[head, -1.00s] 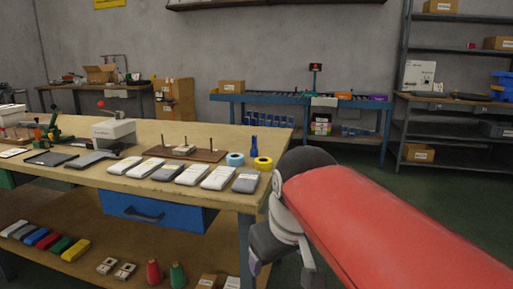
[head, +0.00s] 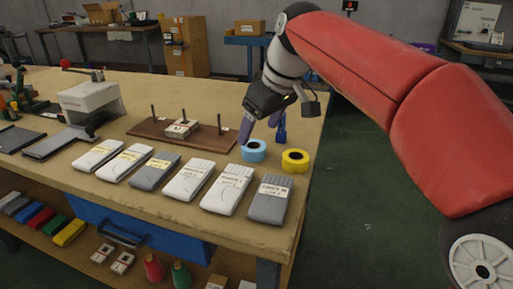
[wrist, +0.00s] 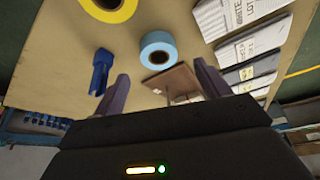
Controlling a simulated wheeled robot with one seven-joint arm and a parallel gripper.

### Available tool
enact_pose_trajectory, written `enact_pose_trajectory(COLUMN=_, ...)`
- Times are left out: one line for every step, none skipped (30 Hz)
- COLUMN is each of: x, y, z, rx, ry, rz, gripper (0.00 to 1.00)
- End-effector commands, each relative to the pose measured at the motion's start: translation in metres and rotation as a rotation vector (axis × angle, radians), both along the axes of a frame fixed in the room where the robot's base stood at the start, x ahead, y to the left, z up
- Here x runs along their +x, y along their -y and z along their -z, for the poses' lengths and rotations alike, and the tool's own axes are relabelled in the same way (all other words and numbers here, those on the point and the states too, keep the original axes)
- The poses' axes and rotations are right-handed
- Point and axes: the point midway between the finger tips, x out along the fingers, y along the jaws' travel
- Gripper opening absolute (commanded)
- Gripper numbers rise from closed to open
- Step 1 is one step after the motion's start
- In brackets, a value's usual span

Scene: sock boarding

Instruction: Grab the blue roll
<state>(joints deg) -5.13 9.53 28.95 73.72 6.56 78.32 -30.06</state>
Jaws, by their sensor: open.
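The blue roll (head: 254,151) is a light blue ring of tape lying flat near the right end of the wooden table (head: 90,207). It also shows in the wrist view (wrist: 157,50), ahead of the fingers and roughly between them. My gripper (head: 260,127) is just behind and above the roll in the head view, with its fingers pointing down. In the wrist view the two purple-grey fingers (wrist: 160,92) are spread apart with nothing between them. The gripper does not appear to touch the roll.
A yellow roll (head: 295,161) lies right of the blue one. A dark blue upright object (head: 280,128) stands behind them. A brown board with pegs (head: 150,129) is to the left. Several labelled sock packs (head: 228,188) line the front.

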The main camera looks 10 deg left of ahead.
Motion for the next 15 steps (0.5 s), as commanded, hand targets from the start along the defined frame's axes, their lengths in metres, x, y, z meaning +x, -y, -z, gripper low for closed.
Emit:
enact_pose_trajectory(x=0.001, y=-0.002, z=0.007, rx=-0.001, ry=-0.002, rz=0.000, gripper=0.75)
enact_pose_trajectory(x=0.002, y=-0.003, z=0.011, rx=-0.001, ry=-0.002, rz=0.001, gripper=0.75)
enact_pose_trajectory(x=0.003, y=-0.005, z=0.017, rx=-0.002, ry=-0.003, rz=0.000, gripper=0.75)
enact_pose_trajectory(x=0.004, y=-0.006, z=0.022, rx=-0.002, ry=-0.003, rz=0.001, gripper=0.75)
enact_pose_trajectory(x=0.005, y=-0.007, z=0.026, rx=-0.002, ry=-0.003, rz=0.001, gripper=0.75)
enact_pose_trajectory(x=0.006, y=-0.009, z=0.032, rx=-0.002, ry=-0.003, rz=-0.001, gripper=0.75)
enact_pose_trajectory(x=0.007, y=-0.011, z=0.036, rx=-0.001, ry=-0.002, rz=0.000, gripper=0.75)
enact_pose_trajectory(x=0.007, y=-0.012, z=0.039, rx=-0.002, ry=-0.002, rz=0.000, gripper=0.75)
enact_pose_trajectory(x=0.008, y=-0.013, z=0.042, rx=-0.002, ry=-0.002, rz=0.000, gripper=0.75)
enact_pose_trajectory(x=0.008, y=-0.014, z=0.044, rx=-0.002, ry=-0.001, rz=0.000, gripper=0.75)
enact_pose_trajectory(x=0.008, y=-0.015, z=0.045, rx=-0.001, ry=0.000, rz=0.000, gripper=0.75)
enact_pose_trajectory(x=0.009, y=-0.015, z=0.046, rx=-0.001, ry=0.000, rz=0.000, gripper=0.75)
enact_pose_trajectory(x=0.009, y=-0.015, z=0.046, rx=0.000, ry=0.001, rz=0.000, gripper=0.75)
enact_pose_trajectory(x=0.009, y=-0.015, z=0.046, rx=0.000, ry=0.000, rz=0.001, gripper=0.75)
enact_pose_trajectory(x=0.009, y=-0.015, z=0.046, rx=0.000, ry=0.000, rz=0.001, gripper=0.75)
